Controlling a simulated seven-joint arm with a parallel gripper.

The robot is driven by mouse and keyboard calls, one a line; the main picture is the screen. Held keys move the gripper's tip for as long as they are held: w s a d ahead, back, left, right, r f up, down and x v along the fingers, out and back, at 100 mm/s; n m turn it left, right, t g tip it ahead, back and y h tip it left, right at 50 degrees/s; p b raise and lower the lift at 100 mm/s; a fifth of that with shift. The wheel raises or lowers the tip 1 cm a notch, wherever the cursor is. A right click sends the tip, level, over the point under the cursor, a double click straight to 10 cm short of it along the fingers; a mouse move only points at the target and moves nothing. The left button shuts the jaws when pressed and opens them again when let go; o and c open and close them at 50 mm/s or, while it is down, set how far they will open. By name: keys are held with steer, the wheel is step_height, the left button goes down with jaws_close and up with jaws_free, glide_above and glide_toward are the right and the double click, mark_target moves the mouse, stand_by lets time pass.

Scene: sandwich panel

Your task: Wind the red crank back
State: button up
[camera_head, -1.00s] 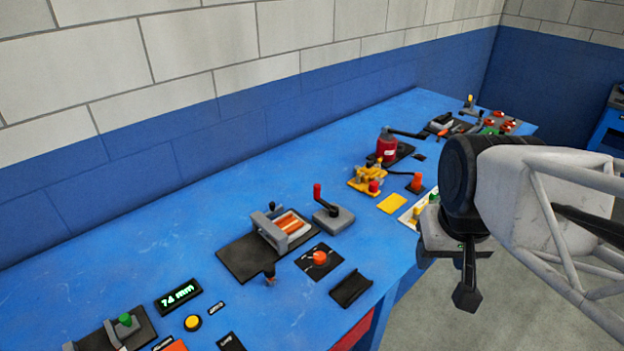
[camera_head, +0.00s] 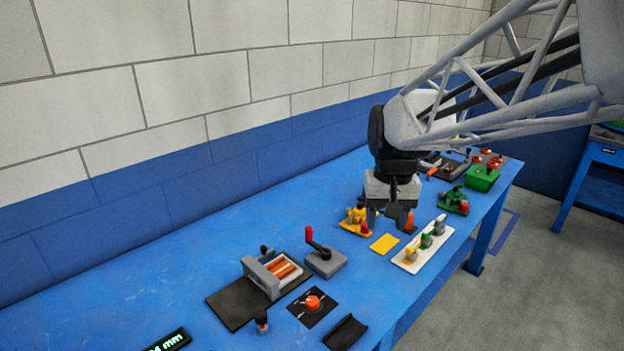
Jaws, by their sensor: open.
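The red crank (camera_head: 309,235) has an upright red grip on a dark arm, mounted on a grey block (camera_head: 326,263) on the blue bench. It stands just right of a grey roller unit (camera_head: 272,272) with orange-brown rollers. My gripper (camera_head: 391,216) points down over the bench, to the right of and farther back than the crank. Its jaws are open and apart from the crank. Whether anything lies between the fingers is hard to see, as small items stand close behind them.
A yellow device (camera_head: 356,221) and a yellow pad (camera_head: 384,243) lie near my gripper. A white plate with levers (camera_head: 410,258) is to the right. A red knob panel (camera_head: 313,303) and black holder (camera_head: 345,334) lie in front of the crank.

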steer(key=w+a+f+g, duration=0.1)
steer(key=w+a+f, duration=0.2)
steer(key=w, duration=0.5)
steer(key=w+a+f+g, duration=0.1)
steer(key=w+a+f, duration=0.2)
steer(key=w, duration=0.6)
steer(key=g, duration=0.2)
glide_above(309, 228)
steer(key=w, duration=0.2)
step_height(309, 228, down, 14)
steer(key=r, duration=0.1)
steer(key=shift+w+f, duration=0.15)
steer(key=shift+f, duration=0.5)
steer(key=shift+g, duration=0.3)
steer(key=shift+x, duration=3.9)
steer(key=shift+c, duration=0.3)
jaws_close()
